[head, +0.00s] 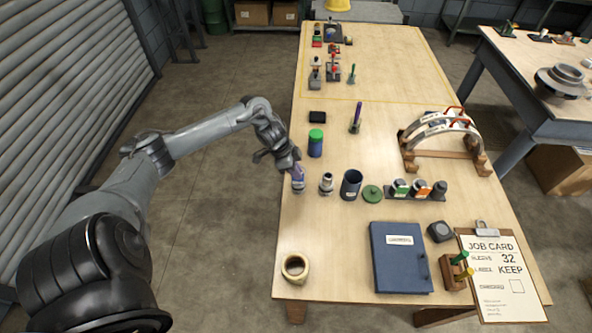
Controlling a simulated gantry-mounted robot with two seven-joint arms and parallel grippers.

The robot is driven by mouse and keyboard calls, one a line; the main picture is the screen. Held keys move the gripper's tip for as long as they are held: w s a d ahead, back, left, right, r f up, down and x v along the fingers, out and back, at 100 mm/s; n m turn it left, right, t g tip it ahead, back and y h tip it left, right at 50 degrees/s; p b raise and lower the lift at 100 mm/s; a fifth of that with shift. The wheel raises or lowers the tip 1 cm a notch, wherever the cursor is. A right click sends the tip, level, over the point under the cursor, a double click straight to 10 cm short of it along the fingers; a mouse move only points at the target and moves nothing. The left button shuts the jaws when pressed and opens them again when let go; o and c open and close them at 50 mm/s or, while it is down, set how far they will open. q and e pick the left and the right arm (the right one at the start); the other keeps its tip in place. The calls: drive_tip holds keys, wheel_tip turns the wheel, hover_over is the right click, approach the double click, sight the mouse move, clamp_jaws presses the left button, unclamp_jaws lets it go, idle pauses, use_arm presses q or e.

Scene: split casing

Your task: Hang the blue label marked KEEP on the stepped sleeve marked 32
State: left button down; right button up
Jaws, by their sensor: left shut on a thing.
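My left gripper (295,168) points down at the left edge of the table, shut on a small blue-purple thing (297,173) that looks like the blue label. Its marking cannot be read. A small pale stepped sleeve (298,187) stands directly below, and the blue-purple thing appears at its top; whether it hangs on it or is only held there I cannot tell. A second stepped sleeve (326,183) stands just to the right; no number is readable on either. The job card (495,262) at the front right reads sleeve 32, label KEEP. My right gripper is not in view.
A dark cup (351,186), a green lid (372,194) and a row of small labelled jars (420,188) stand to the right. An arched casing (440,127) stands at right.

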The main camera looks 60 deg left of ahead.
sight(299, 184)
use_arm(q)
drive_tip(key=shift+f, duration=0.35)
drive_tip(key=shift+f+b, duration=0.7)
drive_tip(key=shift+f, duration=0.3)
drive_tip(key=shift+f, duration=0.4)
drive_tip(key=shift+f+b, duration=0.55)
drive_tip(key=shift+f, duration=0.2)
drive_tip(key=shift+f, duration=0.1)
drive_tip(key=c, duration=1.2)
unclamp_jaws()
drive_tip(key=shift+o, duration=0.2)
